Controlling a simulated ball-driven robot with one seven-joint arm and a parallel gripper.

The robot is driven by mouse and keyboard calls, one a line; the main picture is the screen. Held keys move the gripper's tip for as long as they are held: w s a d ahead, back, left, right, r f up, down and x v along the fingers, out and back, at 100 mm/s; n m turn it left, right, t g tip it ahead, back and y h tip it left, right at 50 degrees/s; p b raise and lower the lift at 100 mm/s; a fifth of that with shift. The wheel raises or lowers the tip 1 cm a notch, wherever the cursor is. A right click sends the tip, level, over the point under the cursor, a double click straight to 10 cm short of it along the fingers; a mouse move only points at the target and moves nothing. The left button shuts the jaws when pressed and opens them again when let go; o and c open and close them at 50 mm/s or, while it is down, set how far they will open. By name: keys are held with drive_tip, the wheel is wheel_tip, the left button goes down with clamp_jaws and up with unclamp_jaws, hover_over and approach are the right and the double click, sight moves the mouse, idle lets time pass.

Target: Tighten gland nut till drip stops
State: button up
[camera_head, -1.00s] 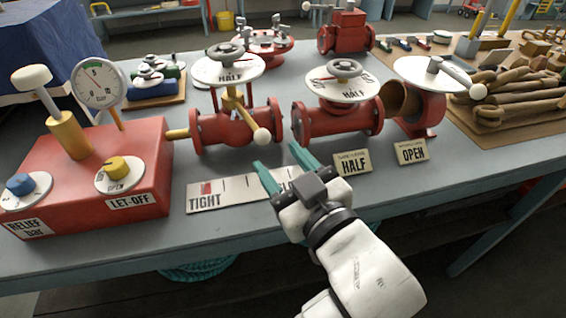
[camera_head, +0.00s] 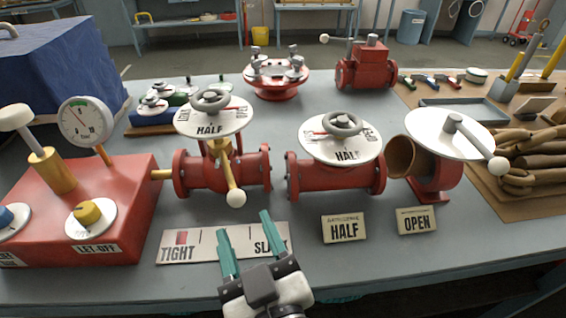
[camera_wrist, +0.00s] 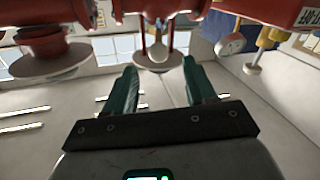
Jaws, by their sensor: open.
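The left red valve (camera_head: 190,176) has a white disc marked HALF (camera_head: 213,127) with a grey handwheel. Below the disc, a brass gland piece (camera_head: 222,160) carries a lever ending in a white ball (camera_head: 236,198), pointing toward me. A plate marked TIGHT to SLACK (camera_head: 205,246) lies on the bench in front. My gripper (camera_head: 244,225) is open and empty over the plate's SLACK side, its fingertips a little short of the ball. In the wrist view my teal fingers (camera_wrist: 160,80) stand apart below the red valve parts (camera_wrist: 158,10). No drip can be made out.
The red pump box (camera_head: 100,190) with gauge (camera_head: 86,121) stands left. A second valve (camera_head: 335,180) and an open pipe end with a levered disc (camera_head: 435,175) stand right. Small HALF (camera_head: 343,228) and OPEN (camera_head: 417,220) signs stand before them. The front bench strip is mostly clear.

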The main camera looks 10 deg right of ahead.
sight(231, 181)
drive_tip(key=shift+w+r, duration=0.1)
drive_tip(key=shift+w, duration=0.35)
drive_tip(key=p+x, duration=0.2)
drive_tip(key=x, duration=0.8)
drive_tip(key=shift+s, duration=0.1)
clamp_jaws()
